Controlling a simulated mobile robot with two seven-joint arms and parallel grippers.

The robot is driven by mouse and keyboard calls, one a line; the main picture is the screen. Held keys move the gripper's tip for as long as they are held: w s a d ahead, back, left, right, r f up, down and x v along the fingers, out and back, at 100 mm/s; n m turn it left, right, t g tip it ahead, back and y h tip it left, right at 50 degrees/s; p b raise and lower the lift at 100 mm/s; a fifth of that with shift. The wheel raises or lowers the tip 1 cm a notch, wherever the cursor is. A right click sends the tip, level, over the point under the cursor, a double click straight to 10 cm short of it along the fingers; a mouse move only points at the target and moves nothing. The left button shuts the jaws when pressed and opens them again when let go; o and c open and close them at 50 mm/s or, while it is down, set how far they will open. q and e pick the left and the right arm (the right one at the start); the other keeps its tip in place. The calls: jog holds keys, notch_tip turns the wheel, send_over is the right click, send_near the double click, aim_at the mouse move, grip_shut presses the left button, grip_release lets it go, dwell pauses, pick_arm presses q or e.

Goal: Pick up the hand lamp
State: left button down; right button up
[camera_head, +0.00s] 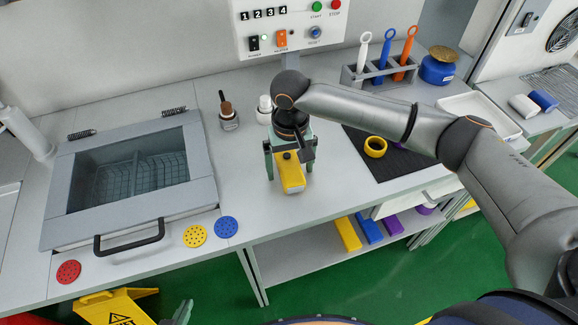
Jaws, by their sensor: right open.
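The hand lamp (291,180), a yellow body with a black part on top, is on the light grey worktop near its front edge. My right gripper (289,172) is over it from above, its two green-grey fingers open on either side of the lamp. The lamp's far end is hidden under the gripper. I cannot tell whether the fingers touch it. A small part of my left gripper (184,311) shows at the bottom edge, low in front of the bench; its jaws cannot be made out.
A grey-framed basin (200,165) with a black handle is on the left. Red, yellow and blue discs (196,236) lie along the front edge. A yellow ring (375,147) rests on a dark mat (398,165).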

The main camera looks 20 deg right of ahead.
jog(key=shift+c, duration=0.2)
jog(key=c, duration=1.5)
